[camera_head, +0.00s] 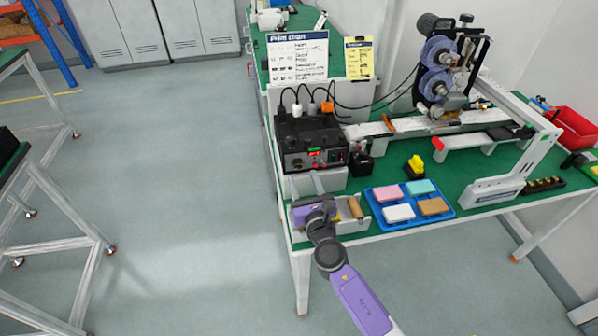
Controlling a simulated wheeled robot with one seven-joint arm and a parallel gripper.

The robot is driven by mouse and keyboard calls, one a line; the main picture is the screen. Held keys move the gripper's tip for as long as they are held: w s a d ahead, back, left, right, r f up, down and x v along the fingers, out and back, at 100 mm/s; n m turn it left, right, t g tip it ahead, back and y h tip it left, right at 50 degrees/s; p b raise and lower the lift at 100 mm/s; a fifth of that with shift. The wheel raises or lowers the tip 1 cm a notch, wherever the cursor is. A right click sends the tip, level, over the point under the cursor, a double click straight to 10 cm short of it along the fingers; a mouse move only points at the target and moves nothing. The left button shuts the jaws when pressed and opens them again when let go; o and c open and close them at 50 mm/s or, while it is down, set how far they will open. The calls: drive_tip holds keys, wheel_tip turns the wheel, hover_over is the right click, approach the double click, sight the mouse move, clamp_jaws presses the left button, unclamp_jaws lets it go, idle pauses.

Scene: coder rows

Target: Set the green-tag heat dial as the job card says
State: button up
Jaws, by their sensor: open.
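A black control box (310,140) with a small lit red display stands at the left end of the green workbench. Small knobs show on its front, but I cannot make out a green tag or any dial setting. A yellow card (359,57) with a dark header stands behind the box; its text is too small to read, and I cannot tell whether it is the job card. My gripper (317,181) is open, in front of and below the control box, over the bench's front edge. It appears empty and apart from the knobs; its fingertips are hard to make out.
A white chart (297,57) stands behind the box. Cables run from the box to a machine with purple reels (437,68). A blue tray (396,217) with several coloured blocks lies right of my gripper. A yellow-topped item (416,163) and red bin (573,128) are farther right.

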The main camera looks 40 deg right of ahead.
sight(299, 167)
drive_tip(key=shift+x, duration=2.05)
clamp_jaws()
